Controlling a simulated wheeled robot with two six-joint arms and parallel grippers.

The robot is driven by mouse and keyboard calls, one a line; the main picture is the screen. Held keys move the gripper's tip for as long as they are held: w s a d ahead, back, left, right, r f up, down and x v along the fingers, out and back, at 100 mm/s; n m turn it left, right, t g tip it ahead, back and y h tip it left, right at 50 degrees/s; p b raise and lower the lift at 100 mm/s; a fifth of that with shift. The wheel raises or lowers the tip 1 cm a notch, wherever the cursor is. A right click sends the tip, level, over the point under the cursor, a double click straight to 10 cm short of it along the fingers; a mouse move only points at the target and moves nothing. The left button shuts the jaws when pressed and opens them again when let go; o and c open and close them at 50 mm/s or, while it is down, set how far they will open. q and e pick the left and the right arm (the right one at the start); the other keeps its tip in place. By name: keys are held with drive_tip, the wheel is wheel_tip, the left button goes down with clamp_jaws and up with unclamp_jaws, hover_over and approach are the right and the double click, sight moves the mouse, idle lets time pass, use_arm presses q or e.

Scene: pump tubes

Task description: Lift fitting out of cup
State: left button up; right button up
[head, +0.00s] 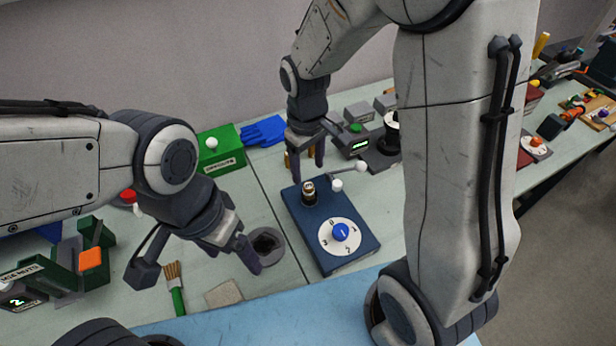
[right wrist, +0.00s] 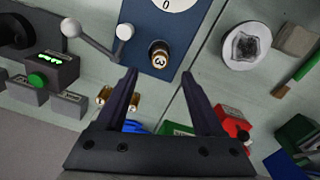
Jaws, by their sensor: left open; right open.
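A round grey cup (head: 279,237) with a dark inside stands on the bench left of the blue pump box (head: 314,262). It also shows in the right wrist view (right wrist: 264,61), where its inside looks dark and uneven; I cannot make out a fitting in it. My left gripper (head: 248,252) is open at the cup's left rim and partly covers it. My right gripper (head: 305,160) is open and empty behind the pump box. Brass fittings (right wrist: 121,100) lie near its left finger in the right wrist view (right wrist: 159,78). A brass piece marked 3 (right wrist: 160,54) stands on the box.
The pump box has a white dial with a blue knob (head: 341,231) and a lever. A green box (head: 220,148) and blue gloves (head: 263,131) lie behind. A brush (head: 176,290) and a tan pad (head: 224,294) lie in front of the cup, near the blue mat (head: 270,318).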

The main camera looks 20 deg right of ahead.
sight(309, 186)
wheel_tip(309, 186, down, 8)
drive_tip(key=shift+d+r, duration=0.1)
drive_tip(key=shift+r, duration=0.05)
idle(0.3)
clamp_jaws()
drive_tip(key=c, duration=0.9)
unclamp_jaws()
clamp_jaws()
drive_tip(key=shift+r+p, duration=0.15)
drive_tip(key=shift+p, duration=0.15)
drive_tip(key=shift+r+p, duration=2.7)
drive_tip(key=shift+r, duration=0.15)
